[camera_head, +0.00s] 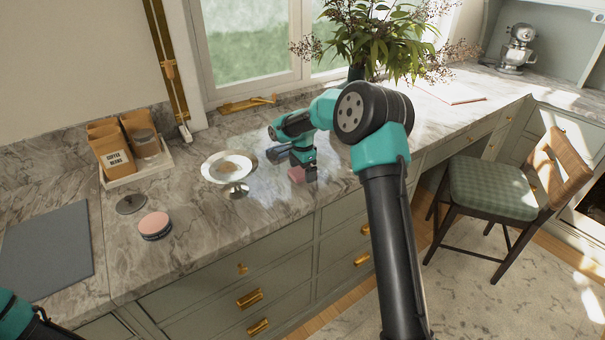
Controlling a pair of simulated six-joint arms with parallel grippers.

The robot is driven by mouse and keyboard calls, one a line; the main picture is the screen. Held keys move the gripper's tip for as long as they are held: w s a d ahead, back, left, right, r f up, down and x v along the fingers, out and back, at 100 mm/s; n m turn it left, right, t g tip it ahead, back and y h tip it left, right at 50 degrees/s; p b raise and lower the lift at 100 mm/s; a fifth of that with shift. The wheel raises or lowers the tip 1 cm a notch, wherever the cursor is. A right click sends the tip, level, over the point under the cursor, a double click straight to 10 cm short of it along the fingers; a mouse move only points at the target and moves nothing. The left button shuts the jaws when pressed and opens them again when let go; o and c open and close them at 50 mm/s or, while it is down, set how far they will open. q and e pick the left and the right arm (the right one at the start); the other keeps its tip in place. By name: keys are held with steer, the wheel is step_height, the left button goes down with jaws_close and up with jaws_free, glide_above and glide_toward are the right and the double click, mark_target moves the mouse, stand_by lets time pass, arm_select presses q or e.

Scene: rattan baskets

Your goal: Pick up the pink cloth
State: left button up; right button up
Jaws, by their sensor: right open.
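A small pink cloth (296,174) lies on the marble counter near its front edge. My right gripper (304,172) points down right at the cloth and hides part of it. The jaws are open; whether the fingers touch the cloth is too small to tell. Only a part of my left arm shows at the bottom left corner, and its gripper is out of view.
A metal pedestal dish (229,167) stands left of the right gripper. A pink-topped round tin (155,225), a dark disc (131,204), a tray with coffee bags (120,180) and a grey mat (47,250) lie further left. A leafy plant (385,40) stands behind.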

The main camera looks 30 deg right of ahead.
mark_target(303, 171)
steer(key=shift+c, duration=0.3)
steer(key=c, duration=0.9)
steer(key=shift+r, duration=0.15)
steer(key=shift+s+r, duration=0.1)
steer(key=shift+r, duration=1.65)
steer(key=s+a, duration=0.2)
steer(key=s, duration=0.2)
steer(key=s+a+r, duration=0.1)
steer(key=s+a, duration=0.2)
steer(key=s, duration=0.2)
steer(key=s+a, duration=0.3)
steer(key=s, duration=0.1)
steer(key=shift+s+a+r, duration=0.15)
steer(key=shift+s+a, duration=0.05)
steer(key=shift+s, duration=0.05)
